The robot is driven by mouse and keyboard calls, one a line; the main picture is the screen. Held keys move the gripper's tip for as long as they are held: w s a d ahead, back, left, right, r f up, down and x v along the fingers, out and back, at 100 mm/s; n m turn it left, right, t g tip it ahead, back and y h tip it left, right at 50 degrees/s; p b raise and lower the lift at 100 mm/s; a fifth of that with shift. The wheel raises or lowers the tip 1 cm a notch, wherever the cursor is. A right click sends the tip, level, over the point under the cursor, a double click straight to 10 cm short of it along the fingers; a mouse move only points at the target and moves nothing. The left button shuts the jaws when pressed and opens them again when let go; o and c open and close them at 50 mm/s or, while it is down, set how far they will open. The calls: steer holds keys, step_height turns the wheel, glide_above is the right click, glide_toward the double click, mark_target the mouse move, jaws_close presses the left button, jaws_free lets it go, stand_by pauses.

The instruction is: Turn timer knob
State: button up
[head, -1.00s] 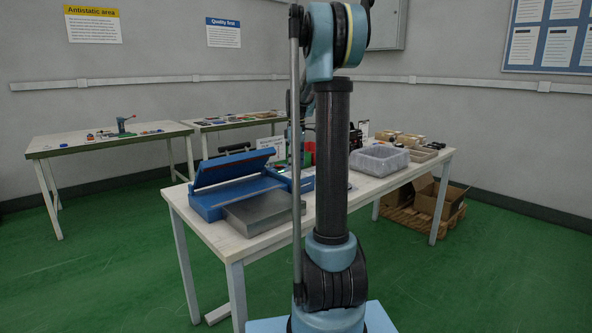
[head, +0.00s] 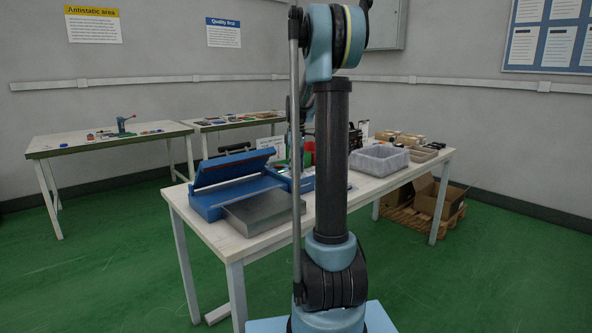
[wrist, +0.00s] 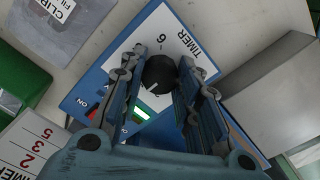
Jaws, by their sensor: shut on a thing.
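The timer knob (wrist: 159,74) is black and round with a pale pointer mark. It sits on a white and blue panel (wrist: 190,24) marked "TIMER" and "6" in the wrist view. My gripper (wrist: 158,70) has its two fingers on either side of the knob, shut on it. A lit green and red switch (wrist: 140,114) with "ON" beside it shows partly behind the left finger. In the head view the blue machine (head: 232,180) stands on the near table with its lid raised. My arm hides the knob and gripper there.
A grey metal block (head: 258,211) stands at the machine's front; it also shows at right in the wrist view (wrist: 270,75). A clear bin (head: 379,160) sits on the white table (head: 240,246). A card with numbers (wrist: 24,150) lies at lower left.

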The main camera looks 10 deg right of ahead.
steer(key=shift+m, duration=0.3)
steer(key=m, duration=0.3)
steer(key=shift+w, duration=0.1)
steer(key=m, duration=0.9)
steer(key=shift+m, duration=0.3)
steer(key=m, duration=0.4)
steer(key=shift+m, duration=0.3)
steer(key=o, duration=1.1)
